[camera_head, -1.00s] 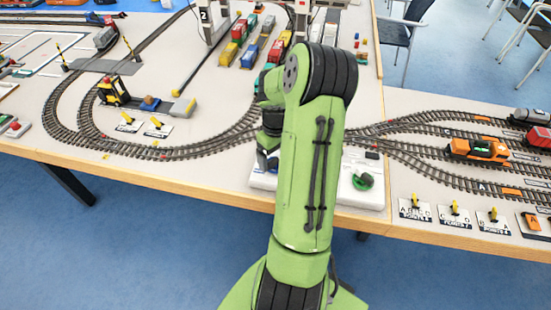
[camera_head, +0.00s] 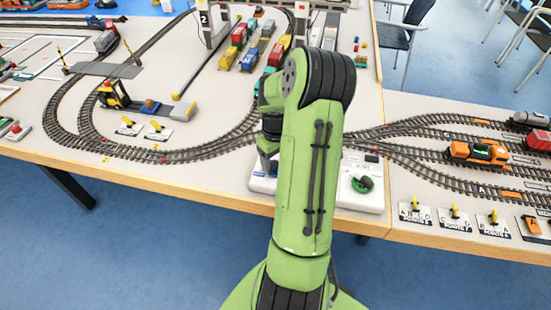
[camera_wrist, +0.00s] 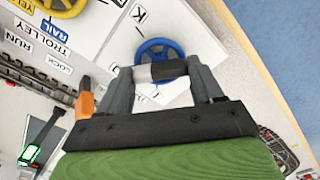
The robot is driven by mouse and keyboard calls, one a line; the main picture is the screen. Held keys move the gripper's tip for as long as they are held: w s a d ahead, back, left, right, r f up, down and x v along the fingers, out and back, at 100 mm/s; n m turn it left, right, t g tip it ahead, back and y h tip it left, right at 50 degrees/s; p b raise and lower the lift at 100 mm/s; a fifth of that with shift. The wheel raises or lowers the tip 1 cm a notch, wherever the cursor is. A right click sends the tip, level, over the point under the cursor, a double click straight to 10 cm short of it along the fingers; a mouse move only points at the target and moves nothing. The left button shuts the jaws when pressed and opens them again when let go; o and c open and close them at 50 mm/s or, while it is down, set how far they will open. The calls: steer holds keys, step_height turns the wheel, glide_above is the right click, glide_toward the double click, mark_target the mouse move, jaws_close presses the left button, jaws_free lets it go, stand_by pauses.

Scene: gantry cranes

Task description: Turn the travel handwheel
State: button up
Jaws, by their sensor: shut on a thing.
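In the wrist view a blue handwheel (camera_wrist: 160,58) with spokes sits on a white control panel (camera_wrist: 190,40). My gripper (camera_wrist: 161,71) is shut on the wheel's grey and black crank handle (camera_wrist: 160,71), with one finger at each end of it. The fingers hide part of the wheel's near side. In the head view my gripper (camera_head: 266,166) is low over the white console (camera_head: 350,199) at the table's front edge. My own arm hides most of the console there, and the blue wheel cannot be made out.
A yellow wheel (camera_wrist: 63,6) and labels are at the panel's upper left. An orange-tipped lever (camera_wrist: 87,97) stands close to the left finger. In the head view a green wheel (camera_head: 362,184) is right of my arm. Tracks (camera_head: 190,155) run behind the console.

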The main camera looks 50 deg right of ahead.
mark_target(275, 162)
steer(key=m, duration=0.6)
steer(key=shift+p, duration=0.4)
steer(key=m, duration=0.7)
steer(key=shift+m, duration=0.3)
steer(key=o, duration=1.1)
steer(key=shift+c, duration=0.2)
step_height(275, 162, up, 16)
steer(key=p, duration=0.4)
steer(key=shift+f, duration=0.1)
